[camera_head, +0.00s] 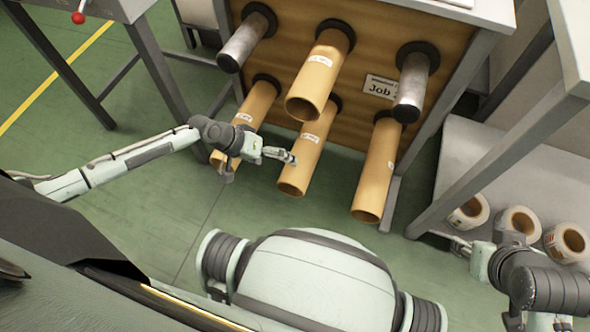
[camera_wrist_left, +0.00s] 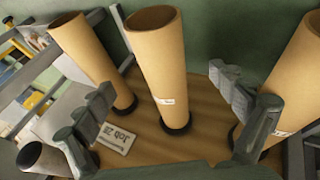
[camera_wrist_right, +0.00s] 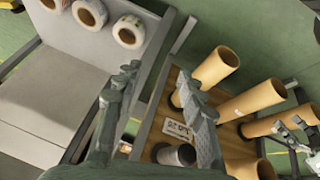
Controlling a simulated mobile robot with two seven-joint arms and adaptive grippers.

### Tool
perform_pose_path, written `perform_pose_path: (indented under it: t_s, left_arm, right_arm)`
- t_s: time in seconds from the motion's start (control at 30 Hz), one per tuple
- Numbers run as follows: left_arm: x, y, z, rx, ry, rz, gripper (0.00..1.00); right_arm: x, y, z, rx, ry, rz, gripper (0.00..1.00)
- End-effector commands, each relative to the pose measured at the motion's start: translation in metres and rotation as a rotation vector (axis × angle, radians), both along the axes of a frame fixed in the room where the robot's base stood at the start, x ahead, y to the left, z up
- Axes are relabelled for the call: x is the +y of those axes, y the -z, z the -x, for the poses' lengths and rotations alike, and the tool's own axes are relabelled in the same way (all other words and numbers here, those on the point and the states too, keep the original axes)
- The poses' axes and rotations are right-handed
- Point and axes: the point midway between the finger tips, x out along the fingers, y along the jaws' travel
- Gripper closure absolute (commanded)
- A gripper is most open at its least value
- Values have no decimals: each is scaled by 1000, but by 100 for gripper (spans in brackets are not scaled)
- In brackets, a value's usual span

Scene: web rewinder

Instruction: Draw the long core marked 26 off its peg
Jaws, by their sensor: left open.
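Tan cardboard cores sit on pegs of a wooden board: upper middle (camera_head: 318,75), lower left (camera_head: 250,112), lower middle (camera_head: 305,150) and lower right (camera_head: 375,170). Their small white labels are too small to read, so I cannot tell which is marked 26. My left gripper (camera_head: 279,155) is open beside the lower middle core. In the left wrist view a core (camera_wrist_left: 158,55) stands between and beyond the open fingers, apparently untouched. My right gripper (camera_wrist_right: 158,100) is open and empty, away from the cores, near the right-hand shelf.
Two bare metal pegs (camera_head: 246,42) (camera_head: 411,85) flank the upper core. A sign (camera_head: 381,88) reading "Job 2", then unclear, is on the board (camera_head: 450,40). White rolls (camera_head: 520,222) lie on the shelf at right. Grey frame legs stand either side. Green floor is clear in front.

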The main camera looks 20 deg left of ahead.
Motion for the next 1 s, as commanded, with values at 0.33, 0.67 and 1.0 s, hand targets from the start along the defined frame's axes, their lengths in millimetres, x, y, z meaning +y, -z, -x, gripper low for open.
perform_pose_path:
  t_s: [0.33,0.67,1.0]
  left_arm:
    - [-4,7,-3,0,0,-1,5]
    - [-7,14,-5,0,1,-1,5]
    - [-11,20,-8,0,1,0,5]
  right_arm:
    - [26,-12,-32,-159,-57,-51,60]
    - [51,-29,-59,-310,-105,-102,60]
    - [76,-52,-81,-466,-151,-158,60]
